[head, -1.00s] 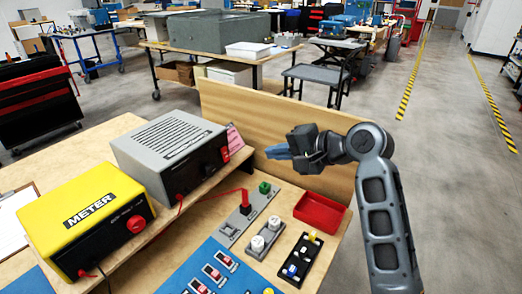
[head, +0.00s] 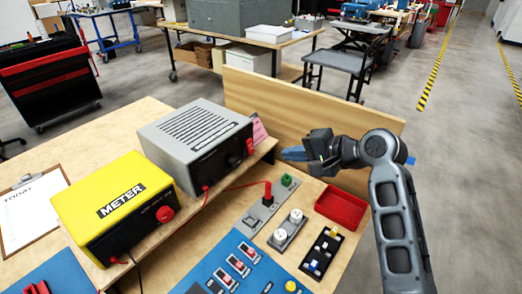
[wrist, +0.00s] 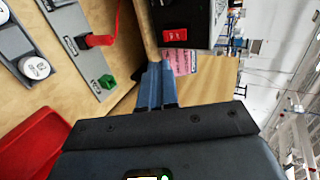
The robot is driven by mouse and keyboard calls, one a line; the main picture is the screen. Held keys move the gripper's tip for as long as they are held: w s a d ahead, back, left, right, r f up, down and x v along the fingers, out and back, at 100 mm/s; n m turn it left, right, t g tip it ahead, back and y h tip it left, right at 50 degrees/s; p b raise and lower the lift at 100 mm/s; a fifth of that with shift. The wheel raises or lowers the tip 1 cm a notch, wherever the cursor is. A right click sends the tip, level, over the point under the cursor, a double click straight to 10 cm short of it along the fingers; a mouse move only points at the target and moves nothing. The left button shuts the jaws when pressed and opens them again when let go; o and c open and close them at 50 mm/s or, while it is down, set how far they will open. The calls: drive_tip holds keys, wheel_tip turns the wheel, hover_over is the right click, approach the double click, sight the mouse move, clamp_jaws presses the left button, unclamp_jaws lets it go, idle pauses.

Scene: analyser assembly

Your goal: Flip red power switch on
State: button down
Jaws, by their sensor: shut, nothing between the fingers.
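The red power switch (head: 250,146) is a small red rocker at the right end of the dark front face of the grey vented box (head: 190,132). In the wrist view the red switch (wrist: 175,36) shows clearly on the black panel, just beyond my blue fingertips. I cannot tell which way it is set. My gripper (head: 290,154) is to the right of the switch in the head view, with its fingers pointing left toward the box. In the wrist view my gripper (wrist: 159,70) has its fingers together and empty, apart from the switch.
A yellow meter (head: 113,204) stands left of the grey box on the same raised shelf. A red cable runs to a plug (head: 267,193) beside a green block (head: 286,180). A red tray (head: 341,208) is below my gripper. A wooden panel (head: 300,106) stands behind.

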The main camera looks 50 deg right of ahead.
sight(252, 150)
drive_tip(key=x, duration=0.7)
drive_tip(key=r+p+x, duration=0.1)
drive_tip(key=x, duration=0.2)
drive_tip(key=shift+w+f, duration=0.15)
drive_tip(key=shift+w, duration=0.35)
drive_tip(key=shift+f, duration=0.1)
drive_tip(key=shift+w+f+t+b, duration=0.15)
drive_tip(key=shift+t+b, duration=0.15)
drive_tip(key=shift+b, duration=0.3)
drive_tip(key=shift+w+b, duration=0.1)
drive_tip(key=shift+b, duration=0.2)
drive_tip(key=shift+f+t, duration=0.15)
drive_tip(key=shift+t, duration=0.15)
drive_tip(key=shift+r, duration=0.3)
